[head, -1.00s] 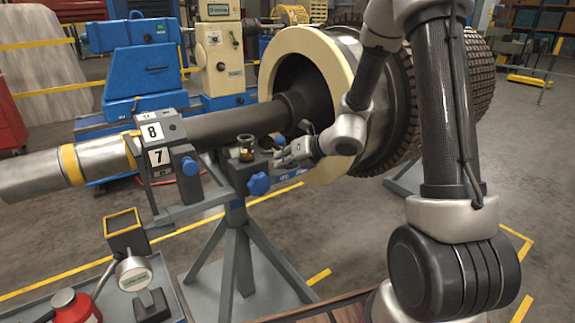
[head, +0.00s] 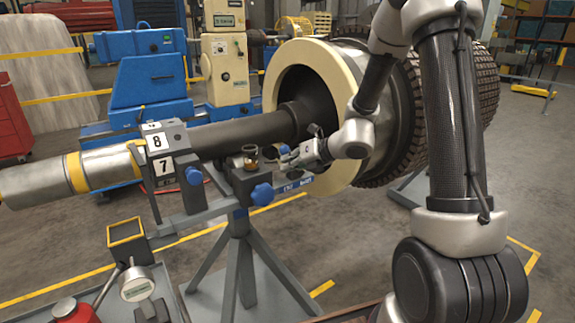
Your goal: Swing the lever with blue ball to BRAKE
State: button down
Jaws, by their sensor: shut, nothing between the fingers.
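My gripper (head: 290,158) is shut and empty, beside the right end of the dark stand head (head: 240,186) and in front of the cream-rimmed rotor (head: 275,75). A small blue spot (head: 283,148) shows just above the fingertips; it may be the lever's blue ball, partly hidden by my gripper. I cannot tell whether the fingers touch it. A blue label with white lettering (head: 298,184) sits just below my gripper, too small to read for sure. Larger blue knobs are on the stand (head: 261,195) and on the block numbered 8 and 7 (head: 194,176).
A small glass jar of amber contents (head: 250,158) stands on the stand head, close left of my gripper. The thick grey shaft (head: 232,132) runs behind it. A gauge (head: 137,285) and a yellow-rimmed box (head: 127,232) are at the lower left. Open floor lies right of the stand.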

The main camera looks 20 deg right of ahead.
jog(key=shift+r, duration=0.1)
jog(key=w+d+r+m+y, duration=0.2)
jog(key=d+r+m+y, duration=0.1)
jog(key=d, duration=0.4)
jog(key=shift+w+m+y, duration=0.15)
jog(key=shift+m+y, duration=0.25)
jog(key=shift+y, duration=0.3)
jog(key=shift+d, duration=0.15)
dwell(0.3)
